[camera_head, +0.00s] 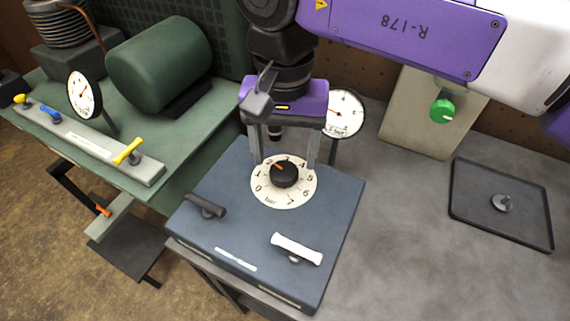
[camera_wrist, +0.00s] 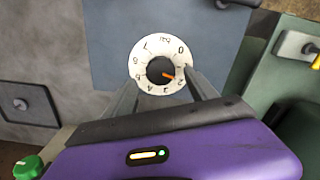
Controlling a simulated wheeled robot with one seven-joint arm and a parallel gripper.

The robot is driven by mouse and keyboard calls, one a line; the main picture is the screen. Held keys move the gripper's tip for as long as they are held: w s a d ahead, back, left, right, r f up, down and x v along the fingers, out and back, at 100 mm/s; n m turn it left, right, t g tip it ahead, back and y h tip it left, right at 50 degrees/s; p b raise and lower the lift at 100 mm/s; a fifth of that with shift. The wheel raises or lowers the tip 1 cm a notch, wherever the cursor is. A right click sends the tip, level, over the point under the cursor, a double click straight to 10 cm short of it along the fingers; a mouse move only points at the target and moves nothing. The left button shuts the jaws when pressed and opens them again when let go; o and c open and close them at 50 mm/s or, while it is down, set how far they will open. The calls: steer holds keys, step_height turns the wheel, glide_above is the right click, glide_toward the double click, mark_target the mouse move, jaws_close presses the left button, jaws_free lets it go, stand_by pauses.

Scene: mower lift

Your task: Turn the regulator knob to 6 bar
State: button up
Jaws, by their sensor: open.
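In the wrist view the fingers (camera_wrist: 163,80) stand near the dial's edges. A round white gauge (camera_head: 344,112) stands behind, partly hidden by my gripper.
A black handle (camera_head: 206,206) and a white handle (camera_head: 297,249) are on the panel. A green knob (camera_head: 442,111) is on a beige box at right. A dark tray (camera_head: 515,228) holds a small grey part. A green machine bench (camera_head: 185,140) with another gauge (camera_head: 84,94) stands left.

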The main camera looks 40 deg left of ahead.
mark_target(283, 169)
steer(key=shift+f, duration=1.95)
steer(key=c, duration=1.3)
steer(key=shift+c, duration=0.2)
steer(key=shift+m, duration=0.3)
